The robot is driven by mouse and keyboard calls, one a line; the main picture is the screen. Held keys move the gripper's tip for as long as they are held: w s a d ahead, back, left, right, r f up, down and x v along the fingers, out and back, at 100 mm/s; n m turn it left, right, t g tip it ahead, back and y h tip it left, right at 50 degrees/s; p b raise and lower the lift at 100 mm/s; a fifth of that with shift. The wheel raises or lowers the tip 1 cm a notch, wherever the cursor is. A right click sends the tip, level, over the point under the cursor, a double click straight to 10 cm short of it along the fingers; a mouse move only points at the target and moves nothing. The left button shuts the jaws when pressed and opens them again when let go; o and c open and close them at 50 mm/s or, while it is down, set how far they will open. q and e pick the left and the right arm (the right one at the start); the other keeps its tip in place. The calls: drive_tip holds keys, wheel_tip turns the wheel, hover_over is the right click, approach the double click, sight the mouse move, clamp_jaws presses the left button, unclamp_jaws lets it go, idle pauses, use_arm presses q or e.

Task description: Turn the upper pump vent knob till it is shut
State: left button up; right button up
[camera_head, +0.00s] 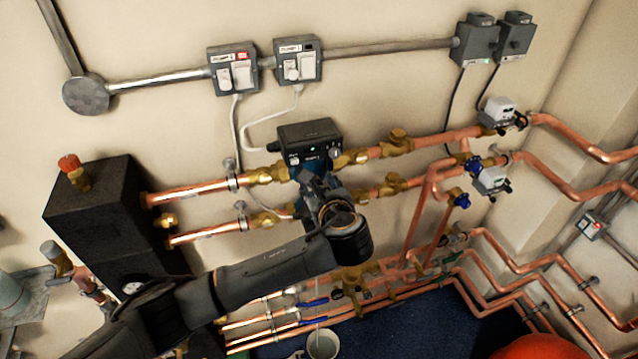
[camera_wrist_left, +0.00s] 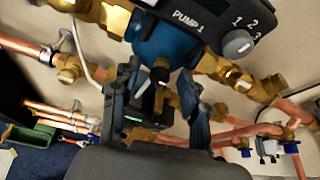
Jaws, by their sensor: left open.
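The upper pump (camera_head: 310,139), with a dark control box, sits on the upper copper pipe in the head view. In the left wrist view its blue body (camera_wrist_left: 160,38) shows below the PUMP 1 label and a grey dial. A small black and brass knob (camera_wrist_left: 159,76), which looks like the vent knob, stands out from the pump's front. My left gripper (camera_head: 316,184) is in front of the pump. In the left wrist view its open fingers (camera_wrist_left: 156,98) are on either side of the knob; I cannot tell whether they touch it. My right gripper is not in view.
Copper pipes with brass valves (camera_head: 396,141) run beside and below the pump, close to my gripper. A black tank (camera_head: 95,205) stands left. Switch boxes (camera_head: 233,70) hang on the wall above.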

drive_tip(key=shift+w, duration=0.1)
use_arm(q)
clamp_jaws()
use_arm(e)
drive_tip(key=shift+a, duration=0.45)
use_arm(q)
drive_tip(key=shift+n, duration=0.3)
drive_tip(key=shift+s+a+f+n+t+h+b, duration=0.2)
drive_tip(key=shift+n+t+h+b, duration=0.65)
drive_tip(key=shift+n+b, duration=1.75)
drive_tip(key=shift+w+a+f+n+t+h+b, duration=0.2)
drive_tip(key=shift+n+t+h+b, duration=0.65)
drive_tip(key=shift+n+b, duration=1.75)
drive_tip(key=shift+s+f+n+t+h+b, duration=0.15)
drive_tip(key=shift+f+n+t+h+b, duration=0.25)
drive_tip(key=shift+n+t+b, duration=2)
use_arm(e)
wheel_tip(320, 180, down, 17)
drive_tip(key=b, duration=0.1)
drive_tip(key=shift+b, duration=0.3)
use_arm(q)
drive_tip(key=shift+r+m+g, duration=0.15)
drive_tip(key=shift+m+g, duration=0.25)
drive_tip(key=shift+g, duration=0.8)
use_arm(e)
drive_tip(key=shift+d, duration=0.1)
